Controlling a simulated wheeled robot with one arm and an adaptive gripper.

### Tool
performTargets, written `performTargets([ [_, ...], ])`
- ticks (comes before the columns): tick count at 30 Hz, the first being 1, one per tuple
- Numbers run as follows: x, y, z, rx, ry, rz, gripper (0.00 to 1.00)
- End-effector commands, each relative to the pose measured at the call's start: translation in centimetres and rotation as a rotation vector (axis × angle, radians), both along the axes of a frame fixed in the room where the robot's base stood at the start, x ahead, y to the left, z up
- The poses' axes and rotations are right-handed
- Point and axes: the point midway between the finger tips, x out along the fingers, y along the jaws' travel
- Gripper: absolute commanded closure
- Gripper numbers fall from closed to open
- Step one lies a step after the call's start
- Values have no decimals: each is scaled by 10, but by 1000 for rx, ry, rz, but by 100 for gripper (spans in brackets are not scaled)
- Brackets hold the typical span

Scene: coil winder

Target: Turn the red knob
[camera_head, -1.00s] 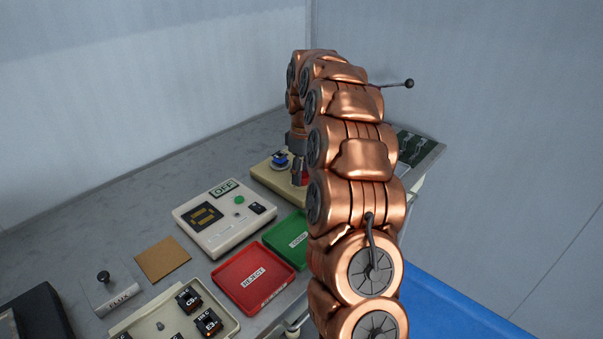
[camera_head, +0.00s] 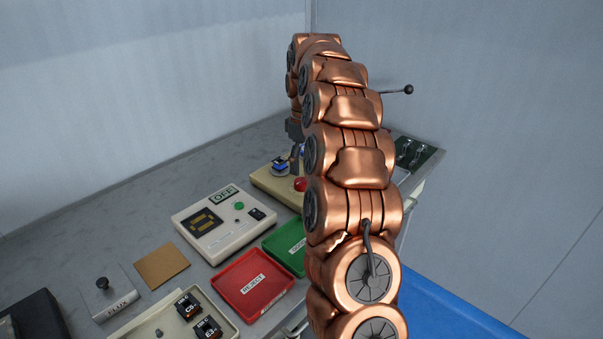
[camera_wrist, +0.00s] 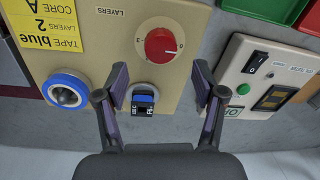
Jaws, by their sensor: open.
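The red knob (camera_wrist: 160,45) sits on a white dial on the cream winder box (camera_wrist: 178,92); its white pointer line runs toward the picture's right. In the head view the red knob (camera_head: 300,184) shows uncovered, partly beside my arm. My gripper (camera_wrist: 160,88) is open and empty, its two dark fingers spread apart. In the wrist view the knob lies beyond the fingertips, not between them. In the head view my gripper (camera_head: 295,154) hangs above the box, apart from the knob.
A blue-and-black part (camera_wrist: 143,98) shows between the fingers. A blue-ringed spindle (camera_wrist: 66,90) and yellow note (camera_wrist: 42,24) are on the box's left. A tester (camera_head: 222,223), red REJECT tray (camera_head: 252,284) and green tray (camera_head: 287,246) stand nearby. A dark board (camera_head: 412,154) lies behind my arm.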

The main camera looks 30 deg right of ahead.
Motion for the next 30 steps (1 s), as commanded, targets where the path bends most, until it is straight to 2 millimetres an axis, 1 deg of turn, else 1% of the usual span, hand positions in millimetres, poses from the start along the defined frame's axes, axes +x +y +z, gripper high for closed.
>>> performTargets([
  [1,1,0,7,-1,-4,0,31],
  [6,2,-2,28,-1,-4,0,31],
  [12,2,-3,47,-1,-3,0,31],
  [21,2,-3,63,0,0,1,31],
  [30,1,-3,65,1,1,1,31],
])
